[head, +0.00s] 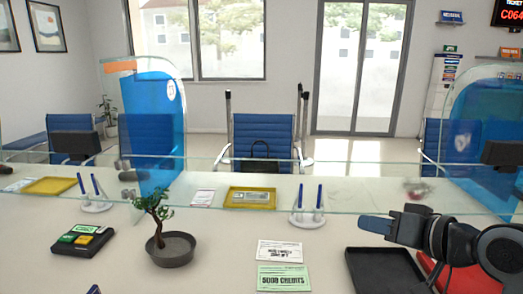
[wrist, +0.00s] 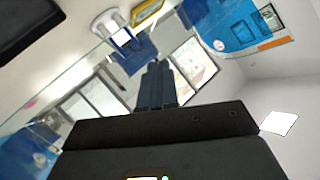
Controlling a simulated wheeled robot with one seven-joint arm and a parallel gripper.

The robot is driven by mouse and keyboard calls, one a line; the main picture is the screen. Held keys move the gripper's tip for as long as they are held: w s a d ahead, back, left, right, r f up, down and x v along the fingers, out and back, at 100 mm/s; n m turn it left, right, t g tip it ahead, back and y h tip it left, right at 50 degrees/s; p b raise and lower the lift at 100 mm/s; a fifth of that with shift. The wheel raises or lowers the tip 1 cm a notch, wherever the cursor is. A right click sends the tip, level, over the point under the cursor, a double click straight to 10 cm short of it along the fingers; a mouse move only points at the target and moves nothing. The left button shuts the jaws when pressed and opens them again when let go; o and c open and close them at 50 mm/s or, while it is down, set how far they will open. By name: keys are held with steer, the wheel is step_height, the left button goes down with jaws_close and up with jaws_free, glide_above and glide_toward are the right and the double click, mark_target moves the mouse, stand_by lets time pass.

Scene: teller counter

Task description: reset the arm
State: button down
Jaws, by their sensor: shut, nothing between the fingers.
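My gripper (head: 376,224) is at the right in the head view, held above the counter (head: 215,270) and pointing left. Its blue fingers are together with nothing between them. In the wrist view the shut fingers (wrist: 158,85) point away toward the glass and windows. My arm reaches in from the right edge of the head view. A black tray (head: 385,272) lies on the counter below my gripper, and a red item (head: 470,280) is partly hidden behind my arm.
A glass screen (head: 330,190) runs along the counter.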

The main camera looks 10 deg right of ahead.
steer(key=s+a+f+m+t+h, duration=0.2)
steer(key=s+a+f+m+t, duration=0.15)
steer(key=a, duration=0.55)
steer(key=s+a+f+m+h, duration=0.1)
steer(key=s+a+f+h, duration=0.15)
steer(key=s, duration=0.45)
steer(key=s+a+f+m+h, duration=0.1)
steer(key=s+f+m, duration=0.1)
steer(key=s+f, duration=0.35)
steer(key=s+d+n, duration=0.3)
steer(key=s+n, duration=0.1)
steer(key=s, duration=0.8)
steer(key=s+d+r+n+g, duration=0.1)
steer(key=s+n, duration=0.3)
steer(key=s, duration=0.9)
steer(key=shift+d+r, duration=0.3)
steer(key=shift+d, duration=0.6)
